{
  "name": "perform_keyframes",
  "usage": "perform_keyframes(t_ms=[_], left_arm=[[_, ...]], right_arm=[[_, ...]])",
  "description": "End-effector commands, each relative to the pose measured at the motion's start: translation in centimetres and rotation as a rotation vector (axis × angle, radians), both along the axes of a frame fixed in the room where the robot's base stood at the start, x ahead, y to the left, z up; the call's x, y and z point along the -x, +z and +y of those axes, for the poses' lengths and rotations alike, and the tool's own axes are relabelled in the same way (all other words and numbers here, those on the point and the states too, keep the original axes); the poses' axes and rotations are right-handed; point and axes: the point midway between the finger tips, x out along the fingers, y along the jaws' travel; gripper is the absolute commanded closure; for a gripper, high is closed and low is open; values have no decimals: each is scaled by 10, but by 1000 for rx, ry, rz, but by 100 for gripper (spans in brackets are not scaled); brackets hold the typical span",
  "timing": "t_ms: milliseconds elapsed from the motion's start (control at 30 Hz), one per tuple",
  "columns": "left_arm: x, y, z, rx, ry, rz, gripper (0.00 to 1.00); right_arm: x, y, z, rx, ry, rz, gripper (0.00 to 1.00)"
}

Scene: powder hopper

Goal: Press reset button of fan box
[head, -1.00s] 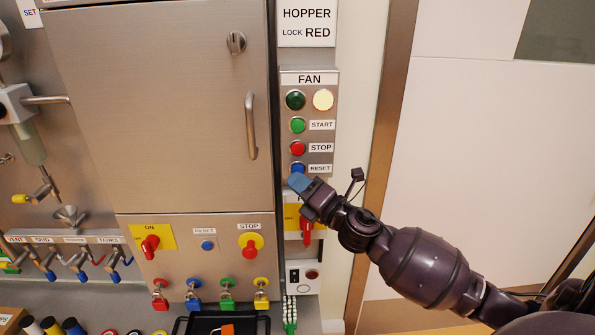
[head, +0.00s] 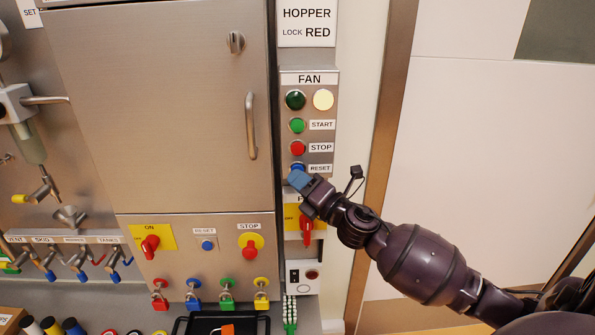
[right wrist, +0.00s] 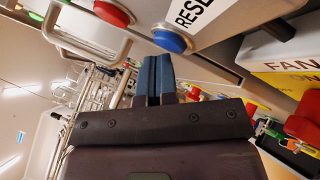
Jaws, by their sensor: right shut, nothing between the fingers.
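The fan box (head: 330,135) is a grey panel labelled FAN with a dark green and a cream lamp on top. Below are a green START button (head: 297,125), a red STOP button (head: 297,148) and a blue RESET button (head: 297,168). My right gripper (head: 297,180) is shut and empty, its blue fingertips at the lower edge of the RESET button, partly covering it. In the right wrist view the RESET button (right wrist: 173,39) stands just beyond the shut fingertips (right wrist: 156,60). Whether they touch it I cannot tell. My left gripper is not in view.
A yellow-backed red rotary switch (head: 306,228) sits right below the fan box, close to my right gripper. The hopper cabinet with its door handle (head: 251,126) is to the left. It carries another blue reset button (head: 208,245). Free wall lies to the right.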

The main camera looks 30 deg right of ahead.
Motion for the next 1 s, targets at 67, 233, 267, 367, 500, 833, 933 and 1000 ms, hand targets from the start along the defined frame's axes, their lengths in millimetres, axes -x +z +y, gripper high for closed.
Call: perform_keyframes(t_ms=[67,233,267,367,500,833,933,1000], left_arm=[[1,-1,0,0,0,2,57],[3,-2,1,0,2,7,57],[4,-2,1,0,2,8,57],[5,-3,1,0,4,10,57],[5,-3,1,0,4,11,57],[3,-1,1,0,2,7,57],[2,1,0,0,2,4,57],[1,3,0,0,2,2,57]], right_arm=[[-1,0,0,0,0,0,100],[-2,0,-1,0,0,0,100],[-2,0,-2,0,0,0,100],[-3,0,-2,0,0,0,100],[-4,0,-2,0,-1,0,100],[-1,0,-1,0,-1,0,100],[3,0,1,-1,-1,2,100],[6,0,3,-2,-1,2,100]])
